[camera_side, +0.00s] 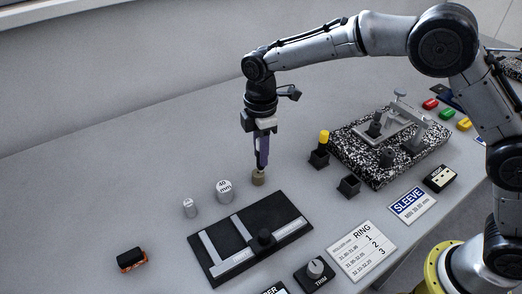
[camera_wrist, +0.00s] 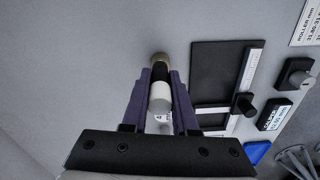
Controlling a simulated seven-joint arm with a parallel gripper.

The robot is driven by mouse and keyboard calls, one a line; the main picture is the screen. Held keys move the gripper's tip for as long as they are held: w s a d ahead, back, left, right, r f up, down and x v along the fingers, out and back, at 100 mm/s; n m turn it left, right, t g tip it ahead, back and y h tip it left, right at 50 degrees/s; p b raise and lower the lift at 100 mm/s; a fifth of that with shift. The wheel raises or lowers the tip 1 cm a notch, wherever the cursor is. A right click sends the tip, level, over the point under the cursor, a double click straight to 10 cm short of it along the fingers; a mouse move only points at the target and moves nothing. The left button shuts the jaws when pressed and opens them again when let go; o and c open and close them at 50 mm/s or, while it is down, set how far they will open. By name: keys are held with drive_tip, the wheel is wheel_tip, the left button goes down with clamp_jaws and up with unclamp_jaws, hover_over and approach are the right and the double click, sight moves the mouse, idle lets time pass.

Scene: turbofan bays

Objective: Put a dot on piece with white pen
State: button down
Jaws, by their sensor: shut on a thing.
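My gripper (camera_side: 262,152) has purple fingers shut on the white pen (camera_wrist: 160,96), which shows between them in the wrist view (camera_wrist: 160,102). The pen's near part is white and its far part is black, pointing down. The small brass-coloured round piece (camera_side: 258,179) stands on the table straight below the fingers. In the wrist view the piece (camera_wrist: 160,57) shows just beyond the pen's dark end, partly covered by it. I cannot tell whether the tip touches the piece. In the side view the fingers hide most of the pen.
Two silver cylinders, a larger one (camera_side: 224,189) and a smaller one (camera_side: 189,208), stand left of the piece. A black board (camera_side: 282,207) lies in front. A yellow-capped item (camera_side: 323,137) stands in a black block, beside another block (camera_side: 348,186) and a speckled slab (camera_side: 345,155).

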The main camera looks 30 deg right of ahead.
idle(0.6)
drive_tip(key=shift+r, duration=3.45)
